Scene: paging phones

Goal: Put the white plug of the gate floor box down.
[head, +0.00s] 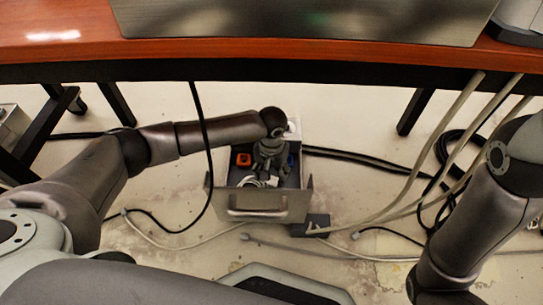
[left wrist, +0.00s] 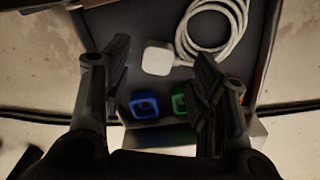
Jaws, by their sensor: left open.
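The white plug (left wrist: 157,57) lies on the dark floor of an open grey box with its white cable coiled beside it (left wrist: 214,30). In the left wrist view it lies beyond and between my fingertips, apart from both. My left gripper (left wrist: 160,75) is open and empty. In the head view, my left gripper (head: 270,158) points down over the open box (head: 258,215), and white cable (head: 262,181) shows below the fingers. A small dark floor box (head: 311,226) sits at the open box's right front corner. My right arm shows, but its fingers do not.
Blue (left wrist: 144,106) and green (left wrist: 180,103) pieces lie close to the fingers; an orange piece (head: 243,159) is inside the box at left. Several cables cross the floor. The wooden desk (head: 60,45) overhangs behind, and a black cable (head: 201,130) hangs before my left arm.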

